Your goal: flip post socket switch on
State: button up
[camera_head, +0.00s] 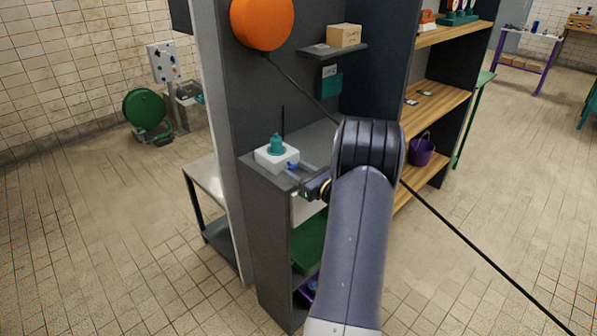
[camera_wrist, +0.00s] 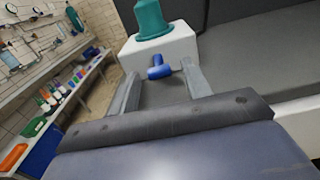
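A white box (camera_head: 277,157) with a teal fitting (camera_head: 276,143) on top stands on the grey counter. A small blue lever (camera_head: 292,165) sticks out of the box's side facing my gripper. In the wrist view the white box (camera_wrist: 163,46) and teal fitting (camera_wrist: 151,20) are straight ahead. The blue lever (camera_wrist: 159,71) shows there between my fingertips. My gripper (camera_wrist: 160,69) is open, with one grey finger on either side of the lever. I cannot tell whether a finger touches it. In the head view my arm hides part of the gripper.
The grey counter (camera_head: 318,138) is clear to the right of the box. A dark wall panel with an orange disc (camera_head: 262,22) rises behind it. A black cable (camera_head: 300,88) runs from the disc behind my arm. Wooden shelves (camera_head: 440,105) with a purple bucket (camera_head: 422,151) stand right.

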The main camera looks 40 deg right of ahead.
aim_at(291, 163)
jog(key=c, duration=0.7)
jog(key=shift+o, duration=0.2)
jog(key=shift+r, duration=0.15)
jog(key=r+g+p, duration=0.1)
jog(key=g+p, duration=0.1)
jog(key=p, duration=0.3)
jog(key=shift+r+g, duration=0.35)
jog(key=shift+g, duration=0.05)
jog(key=r+g+p, duration=0.1)
jog(key=g+p, duration=0.1)
jog(key=p, duration=0.3)
jog(key=shift+r+g+p, duration=0.1)
jog(key=shift+g+p, duration=0.3)
jog(key=g+p, duration=0.1)
jog(key=p, duration=0.3)
jog(key=shift+w+r+g+p, duration=0.15)
jog(key=shift+r+g+p, duration=0.15)
jog(key=shift+g+p, duration=0.1)
jog(key=g+p, duration=0.2)
jog(key=p, duration=0.1)
jog(key=shift+w+r+h, duration=0.1)
jog(key=shift+w+h, duration=0.15)
jog(key=shift+h, duration=0.05)
jog(key=shift+w+g, duration=0.1)
jog(key=shift+g, duration=0.6)
jog(key=shift+w+r+g+p, duration=0.1)
jog(key=shift+r+g+p, duration=0.05)
jog(key=shift+g+p, duration=0.2)
